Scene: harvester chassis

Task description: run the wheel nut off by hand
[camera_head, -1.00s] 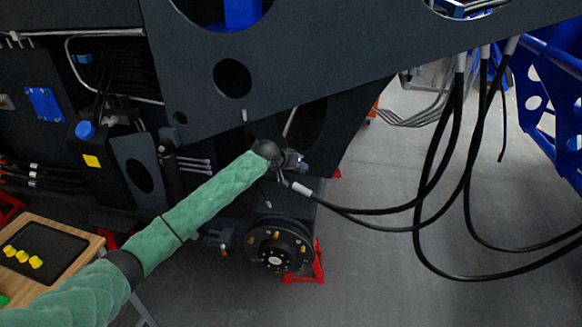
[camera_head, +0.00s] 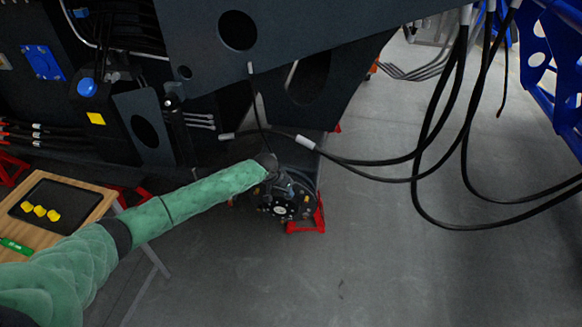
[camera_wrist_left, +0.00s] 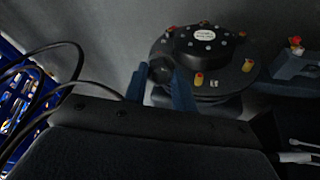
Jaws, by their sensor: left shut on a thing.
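The wheel hub (camera_head: 279,210) is a dark round disc low on the chassis. In the left wrist view the hub (camera_wrist_left: 218,72) has a pale label in its middle and several red-and-yellow-tipped studs around its rim. My left gripper (camera_head: 288,190) is at the hub's upper front, partly covering it. In the left wrist view the blue fingers of my left gripper (camera_wrist_left: 161,84) close around a dark round piece, the wheel nut (camera_wrist_left: 160,72), at the hub's near edge. The fingers hide part of the nut and its stud. My right gripper is not in view.
A red stand (camera_head: 312,222) is beside the hub. Black hoses (camera_head: 375,163) hang to the right, one passing just above the hub. A wooden table (camera_head: 88,212) at left carries a black tray (camera_head: 62,192) with yellow pieces. The floor (camera_head: 420,270) at right is clear.

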